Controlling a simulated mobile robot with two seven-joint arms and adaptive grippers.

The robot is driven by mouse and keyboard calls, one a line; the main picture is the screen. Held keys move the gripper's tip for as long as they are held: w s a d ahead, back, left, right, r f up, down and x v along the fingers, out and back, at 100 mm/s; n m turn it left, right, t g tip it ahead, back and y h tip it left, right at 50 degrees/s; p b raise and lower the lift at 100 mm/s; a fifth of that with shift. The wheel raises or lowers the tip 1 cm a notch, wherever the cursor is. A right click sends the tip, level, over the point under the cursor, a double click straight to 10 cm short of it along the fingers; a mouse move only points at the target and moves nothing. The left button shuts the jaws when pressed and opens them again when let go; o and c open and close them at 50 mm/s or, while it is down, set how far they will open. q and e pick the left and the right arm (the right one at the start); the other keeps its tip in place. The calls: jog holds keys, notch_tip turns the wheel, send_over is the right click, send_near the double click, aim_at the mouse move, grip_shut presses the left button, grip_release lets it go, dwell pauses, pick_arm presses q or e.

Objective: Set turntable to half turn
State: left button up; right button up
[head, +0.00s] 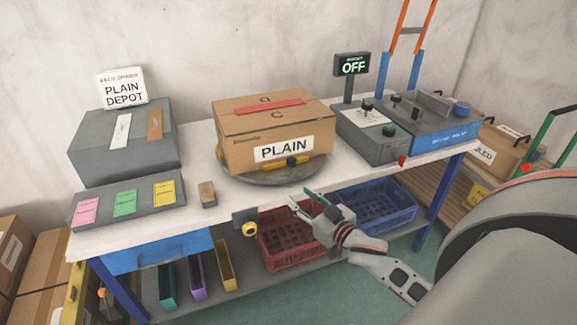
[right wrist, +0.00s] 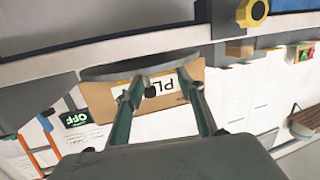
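The grey round turntable (head: 235,172) is on the white worktable. A cardboard box labelled PLAIN (head: 240,150) sits on it, with a yellow and black handle (head: 291,163) at its front side. My right gripper (head: 303,202) is open and empty, in front of and below the turntable near the table's front edge. In the right wrist view, the turntable (right wrist: 140,67) and box (right wrist: 100,102) appear upside down beyond my two spread fingers (right wrist: 158,92). A dark knob-like part shows between the fingertips; I cannot tell what it belongs to. My left gripper is not in view.
A yellow knob (head: 249,229) on a grey plate is at the table's front edge. A grey control box (head: 372,135) and a sign reading OFF (head: 352,65) stand right of the turntable. Red (head: 285,240) and blue crates (head: 375,207) sit below.

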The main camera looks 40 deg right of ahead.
aim_at(294, 164)
jog(key=shift+m+t, duration=0.4)
jog(key=shift+t, duration=0.2)
jog(key=w+d+r, duration=0.2)
jog(key=r, duration=0.1)
jog(key=w+d+r, duration=0.1)
jog(key=r, duration=0.1)
jog(key=shift+d+r, duration=0.2)
jog(key=shift+d, duration=0.1)
jog(key=w, duration=0.7)
jog(key=shift+w+f+b, duration=0.1)
jog(key=shift+w+b, duration=0.1)
jog(key=shift+b, duration=0.15)
grip_shut()
